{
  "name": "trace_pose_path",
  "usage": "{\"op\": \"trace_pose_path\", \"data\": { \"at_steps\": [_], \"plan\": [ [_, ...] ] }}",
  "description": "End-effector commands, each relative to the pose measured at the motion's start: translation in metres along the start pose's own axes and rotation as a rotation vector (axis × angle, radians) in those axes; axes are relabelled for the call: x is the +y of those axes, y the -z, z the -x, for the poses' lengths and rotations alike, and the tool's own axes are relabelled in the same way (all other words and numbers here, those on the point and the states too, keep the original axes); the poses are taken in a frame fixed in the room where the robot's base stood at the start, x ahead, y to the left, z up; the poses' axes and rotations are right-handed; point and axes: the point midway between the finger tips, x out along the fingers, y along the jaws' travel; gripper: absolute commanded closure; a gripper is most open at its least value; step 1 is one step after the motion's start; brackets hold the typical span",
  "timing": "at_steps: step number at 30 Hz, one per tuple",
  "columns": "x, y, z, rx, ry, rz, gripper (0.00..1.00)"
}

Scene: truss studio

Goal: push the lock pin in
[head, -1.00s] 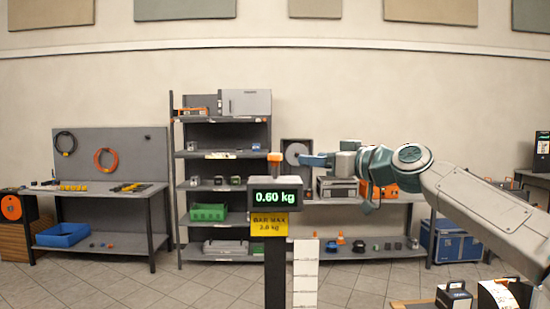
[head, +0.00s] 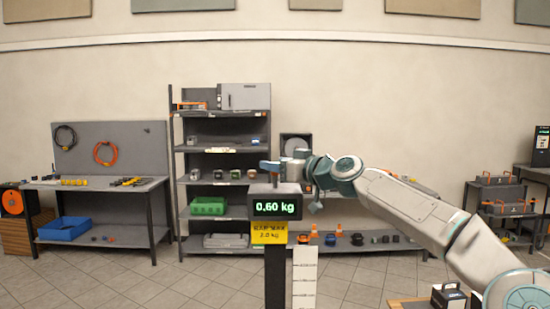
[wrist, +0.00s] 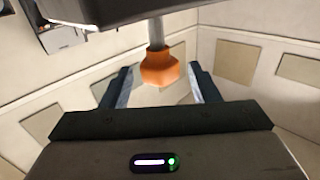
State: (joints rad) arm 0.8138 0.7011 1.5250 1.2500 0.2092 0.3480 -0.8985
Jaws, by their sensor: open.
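The lock pin shows in the wrist view as an orange knob (wrist: 160,68) on a grey rod (wrist: 157,32) that comes out of a dark body. My gripper (wrist: 163,84) is open, with one finger on each side of the knob. I see a gap on both sides, so it does not look gripped. In the head view my gripper (head: 270,165) is at the top of the dark post, just above the display (head: 278,208), which reads 0.60 kg. There the knob is mostly hidden by my gripper.
A yellow label (head: 269,233) hangs under the display, and a white panel (head: 305,277) stands beside the post. Behind are a grey shelf unit (head: 222,115) and a left workbench with a blue bin (head: 62,229). Tiled floor lies clear between.

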Motion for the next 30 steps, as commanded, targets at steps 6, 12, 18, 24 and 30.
{"op": "trace_pose_path", "data": {
  "at_steps": [6, 12, 18, 24, 30],
  "plan": [
    [-0.001, 0.001, -0.013, 0.000, 0.000, 0.000, 0.45],
    [0.000, -0.001, -0.014, 0.000, -0.001, 0.001, 0.45],
    [0.000, -0.001, -0.014, -0.001, 0.000, 0.001, 0.70],
    [0.000, -0.001, -0.013, -0.001, 0.000, 0.001, 1.00],
    [0.000, -0.010, -0.013, 0.000, -0.001, 0.002, 1.00]
  ]
}}
